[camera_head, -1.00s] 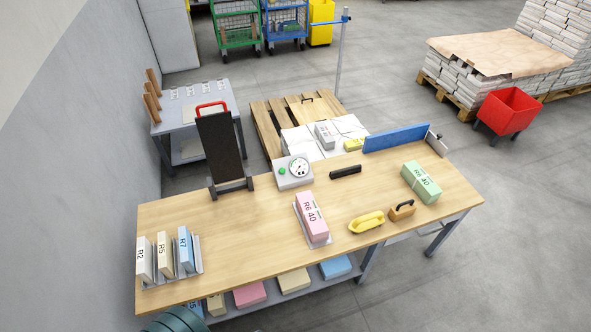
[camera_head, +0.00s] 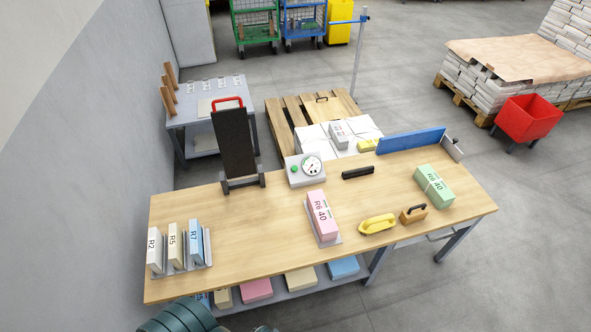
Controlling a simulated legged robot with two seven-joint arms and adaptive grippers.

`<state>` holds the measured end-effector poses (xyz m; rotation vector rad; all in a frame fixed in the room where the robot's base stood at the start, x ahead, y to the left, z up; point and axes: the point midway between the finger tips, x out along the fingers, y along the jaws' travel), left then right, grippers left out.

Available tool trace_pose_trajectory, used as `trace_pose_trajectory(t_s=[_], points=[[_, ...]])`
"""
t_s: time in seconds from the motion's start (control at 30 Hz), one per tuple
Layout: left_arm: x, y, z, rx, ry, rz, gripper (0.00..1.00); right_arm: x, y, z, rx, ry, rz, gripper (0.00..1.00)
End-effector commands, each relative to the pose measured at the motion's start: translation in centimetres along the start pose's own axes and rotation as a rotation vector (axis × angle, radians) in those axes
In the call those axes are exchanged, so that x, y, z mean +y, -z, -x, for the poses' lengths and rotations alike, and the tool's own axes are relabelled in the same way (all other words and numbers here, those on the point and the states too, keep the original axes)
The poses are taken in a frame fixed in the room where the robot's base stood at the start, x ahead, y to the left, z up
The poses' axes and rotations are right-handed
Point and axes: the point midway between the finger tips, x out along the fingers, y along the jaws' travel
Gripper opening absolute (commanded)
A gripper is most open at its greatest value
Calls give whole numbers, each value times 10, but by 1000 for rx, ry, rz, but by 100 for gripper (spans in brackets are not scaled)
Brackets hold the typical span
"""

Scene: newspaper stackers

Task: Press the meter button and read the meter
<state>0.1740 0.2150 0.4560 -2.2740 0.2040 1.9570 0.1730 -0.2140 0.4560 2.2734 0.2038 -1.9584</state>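The meter (camera_head: 305,170) is a small light-grey box near the back edge of the wooden table (camera_head: 265,232). It has a round white dial (camera_head: 312,166) and a green button (camera_head: 294,169) to the dial's left. The dial's reading is too small to make out. Part of my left arm shows as a dark teal rounded shape at the bottom edge, well in front of the table and apart from the meter. No gripper fingers are in view on either side.
A black upright stand (camera_head: 235,143) with a red handle is left of the meter. A yellow tool (camera_head: 377,224), brown block (camera_head: 413,214) and green bundle (camera_head: 434,186) lie right. R2, R5, R7 bundles stand left.

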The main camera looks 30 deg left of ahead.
Motion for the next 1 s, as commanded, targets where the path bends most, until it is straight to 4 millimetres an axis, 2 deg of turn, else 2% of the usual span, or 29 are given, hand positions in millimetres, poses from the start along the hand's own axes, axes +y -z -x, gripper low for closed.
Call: trace_pose_trajectory(t_s=[0.2, 0.23, 0.6, 1.0], points=[[0, 0, 0, 0, 0, 0, 100, 0, 0, 0, 0, 0, 0, 40], [0, 0, 0, 0, 0, 0, 95, 0, 0, 0, 0, 0, 0, 40], [0, 0, 0, 0, 0, 0, 2, 0, 0, 0, 1, 0, 1, 40], [0, 0, 0, 0, 0, -1, 0, 0, 0, 0, 1, 0, 1, 40]])
